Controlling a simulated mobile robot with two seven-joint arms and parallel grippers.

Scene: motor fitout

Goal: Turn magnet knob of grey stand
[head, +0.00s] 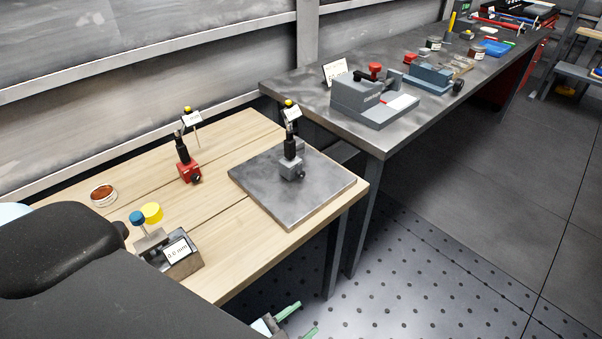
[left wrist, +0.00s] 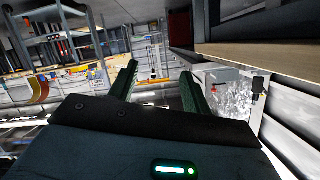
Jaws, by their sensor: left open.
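The grey stand (head: 291,166) stands upright on a dark metal plate (head: 262,187) at the right end of the wooden table. A small black knob (head: 301,175) shows low on its base. It carries a black upper part with a yellow top and a white tag. My left gripper (head: 308,317) is at the bottom of the head view, below and in front of the table edge, well away from the stand. Its green fingers (left wrist: 159,70) are apart and empty in the left wrist view. My right gripper is not in view.
A similar red stand (head: 189,173) stands left of the plate. A tagged block device (head: 182,262) and a round dish (head: 103,194) are on the wooden table (head: 225,220). A grey workbench (head: 350,128) with a vise-like device stands behind. Floor right of the table is clear.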

